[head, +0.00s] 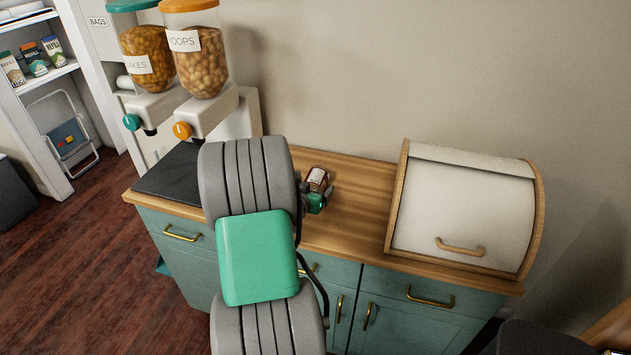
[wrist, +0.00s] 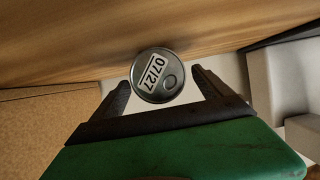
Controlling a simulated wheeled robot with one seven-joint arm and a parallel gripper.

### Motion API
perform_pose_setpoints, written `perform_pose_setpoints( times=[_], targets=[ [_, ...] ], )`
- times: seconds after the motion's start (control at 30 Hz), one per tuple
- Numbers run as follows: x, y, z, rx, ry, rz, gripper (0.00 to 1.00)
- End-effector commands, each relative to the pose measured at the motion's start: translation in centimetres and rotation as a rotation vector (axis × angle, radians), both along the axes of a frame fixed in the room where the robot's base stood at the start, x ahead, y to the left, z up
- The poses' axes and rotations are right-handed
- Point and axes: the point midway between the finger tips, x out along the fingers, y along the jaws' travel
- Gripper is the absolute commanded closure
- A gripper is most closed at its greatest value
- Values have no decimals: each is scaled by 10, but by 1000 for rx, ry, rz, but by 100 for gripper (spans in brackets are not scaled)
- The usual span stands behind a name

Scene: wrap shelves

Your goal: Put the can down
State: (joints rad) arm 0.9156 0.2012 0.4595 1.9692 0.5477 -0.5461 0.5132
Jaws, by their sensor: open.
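The can (head: 318,178) shows in the head view as a small dark reddish-brown can with a pale label, at the wooden counter between the dispensers and the bread box. My gripper (wrist: 163,82) is open, with one dark finger on each side of the can and a visible gap at each side. In the head view my gripper (head: 317,199) is right at the can, partly hidden by my arm. I cannot tell whether the can rests fully on the counter.
The wooden counter (head: 357,205) is clear around the can. A white bread box (head: 465,210) stands to the right. Two cereal dispensers (head: 200,65) stand at the back left, by a dark mat (head: 170,178). A wall closes the back.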

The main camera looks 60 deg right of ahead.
Motion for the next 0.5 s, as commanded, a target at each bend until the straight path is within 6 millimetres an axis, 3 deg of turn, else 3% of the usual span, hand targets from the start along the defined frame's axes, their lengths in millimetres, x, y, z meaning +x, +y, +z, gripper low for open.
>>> perform_pose_setpoints(
  times=[0.2, 0.4, 0.5],
  targets=[
    [4, -24, -10, 1, 0, 1, 12],
    [5, -24, -10, 1, -1, 3, 12],
    [5, -24, -10, 1, 0, 3, 21]
  ],
)
